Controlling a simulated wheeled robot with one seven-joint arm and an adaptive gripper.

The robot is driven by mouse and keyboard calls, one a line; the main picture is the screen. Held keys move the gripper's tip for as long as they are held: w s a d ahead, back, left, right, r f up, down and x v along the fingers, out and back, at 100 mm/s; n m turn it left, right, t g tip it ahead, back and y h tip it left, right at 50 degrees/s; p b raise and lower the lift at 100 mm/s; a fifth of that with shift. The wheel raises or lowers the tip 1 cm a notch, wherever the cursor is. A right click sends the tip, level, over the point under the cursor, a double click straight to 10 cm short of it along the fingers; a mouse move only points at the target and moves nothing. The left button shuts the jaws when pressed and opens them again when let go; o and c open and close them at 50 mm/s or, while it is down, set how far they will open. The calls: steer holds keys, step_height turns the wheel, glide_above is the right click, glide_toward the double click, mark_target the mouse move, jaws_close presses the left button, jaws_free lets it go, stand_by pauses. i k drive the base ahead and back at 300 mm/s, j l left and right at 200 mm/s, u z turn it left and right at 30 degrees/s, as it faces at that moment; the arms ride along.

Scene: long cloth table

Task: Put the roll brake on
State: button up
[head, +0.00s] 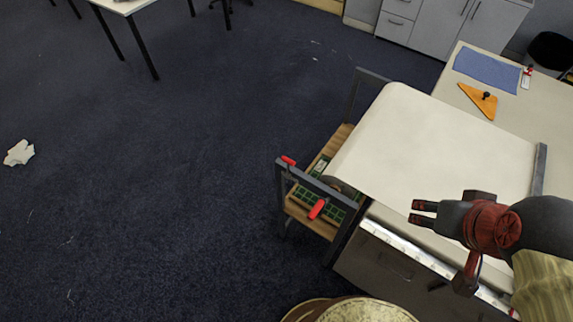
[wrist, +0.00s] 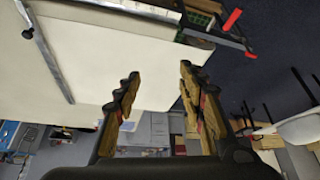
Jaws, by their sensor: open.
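A dark metal roll stand (head: 322,186) stands at the left end of the cloth table. It carries two red handle-like parts, an upper one (head: 288,160) and a lower one (head: 317,208); I cannot tell which is the roll brake. A red lever (wrist: 231,20) also shows at the top right of the wrist view. Pale cloth (head: 430,140) runs over the table and down its left end, and the roll itself is mostly hidden. My gripper (head: 424,212) is open and empty above the table's near left part, to the right of the stand and apart from it.
A wooden shelf with green gridded pieces (head: 336,212) sits within the stand. A dark bar (head: 539,170) lies across the cloth at right. An orange triangle (head: 480,101) and a blue sheet (head: 488,70) lie farther back. The carpet (head: 170,190) left of the stand is mostly clear.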

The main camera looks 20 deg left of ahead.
mark_target(288, 161)
steer(key=i+j, duration=0.1)
steer(key=j, duration=1.05)
steer(key=i+j+z, duration=0.1)
steer(key=j, duration=1.05)
steer(key=i+j, duration=0.1)
steer(key=j, duration=1.1)
steer(key=l, duration=0.25)
